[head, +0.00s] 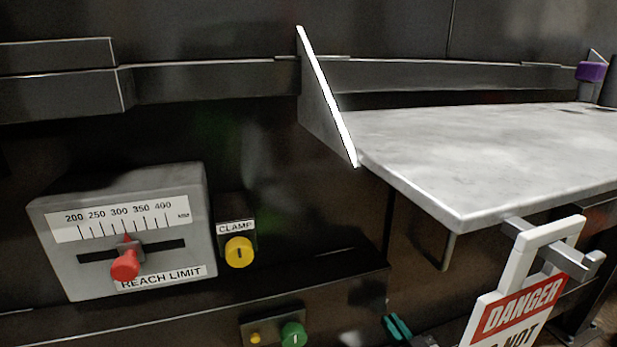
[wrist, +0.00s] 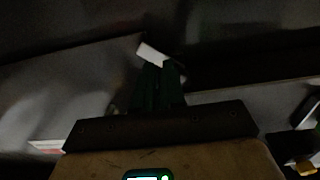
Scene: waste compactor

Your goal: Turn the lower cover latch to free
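My gripper (wrist: 160,72) shows in the dark wrist view with its two dark green fingers side by side and almost no gap between them. A small pale block (wrist: 150,52) shows at the fingertips; I cannot tell whether they touch it. In the head view a teal-green piece (head: 397,327) at the bottom edge may be my fingertips, mostly cut off. No cover latch can be made out for certain in either view.
A grey box (head: 70,265) labelled REACH LIMIT has a red slider (head: 125,265). A yellow CLAMP knob (head: 239,252) and a green knob (head: 293,335) are nearby. A grey slab (head: 480,150) juts out at right. A DANGER tag (head: 521,305) hangs below it.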

